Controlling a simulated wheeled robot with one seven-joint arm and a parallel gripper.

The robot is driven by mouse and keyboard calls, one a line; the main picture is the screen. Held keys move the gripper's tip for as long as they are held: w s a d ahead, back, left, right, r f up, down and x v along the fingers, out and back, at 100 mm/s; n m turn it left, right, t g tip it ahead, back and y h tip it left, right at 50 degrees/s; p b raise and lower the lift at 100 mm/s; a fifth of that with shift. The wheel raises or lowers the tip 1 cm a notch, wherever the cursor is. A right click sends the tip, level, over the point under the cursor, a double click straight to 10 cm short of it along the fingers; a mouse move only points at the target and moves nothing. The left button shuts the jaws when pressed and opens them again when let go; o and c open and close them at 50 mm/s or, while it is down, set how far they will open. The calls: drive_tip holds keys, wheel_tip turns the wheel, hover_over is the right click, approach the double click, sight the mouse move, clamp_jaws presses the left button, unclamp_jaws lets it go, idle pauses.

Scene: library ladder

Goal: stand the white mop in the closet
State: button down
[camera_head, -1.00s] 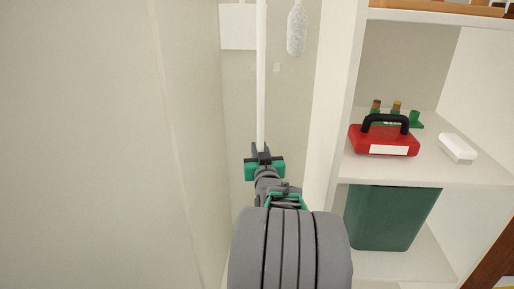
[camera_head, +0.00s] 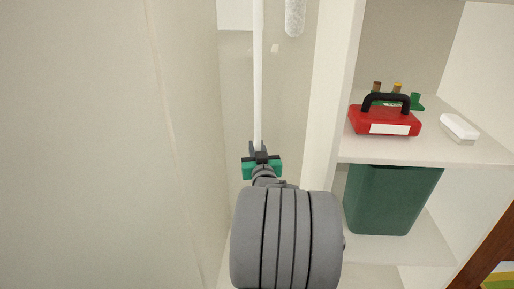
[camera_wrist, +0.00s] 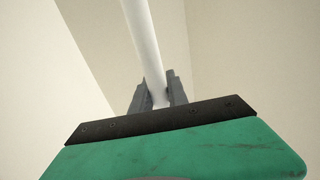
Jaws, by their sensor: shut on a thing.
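The white mop shows as a long white pole (camera_head: 258,75) that rises close to upright from my gripper (camera_head: 258,148) to the top edge of the head view. The gripper is shut on the pole, inside the narrow tall bay of the closet (camera_head: 236,105), between the left wall and a white upright panel. In the wrist view, both dark fingers (camera_wrist: 159,95) close around the white pole (camera_wrist: 142,40), which leans a little there. The mop's lower end and head are hidden by my arm or out of view.
The upright panel (camera_head: 337,60) stands close on the right. Beyond it, a shelf holds a red toolbox (camera_head: 385,121), small bottles and a white block (camera_head: 459,128). A dark green bin (camera_head: 390,200) stands below. A patterned white item (camera_head: 295,15) hangs on the back wall.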

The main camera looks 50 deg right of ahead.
drive_tip(key=shift+f+b, duration=0.35)
drive_tip(key=shift+b, duration=0.2)
drive_tip(key=c, duration=1.2)
unclamp_jaws()
drive_tip(key=shift+f, duration=0.1)
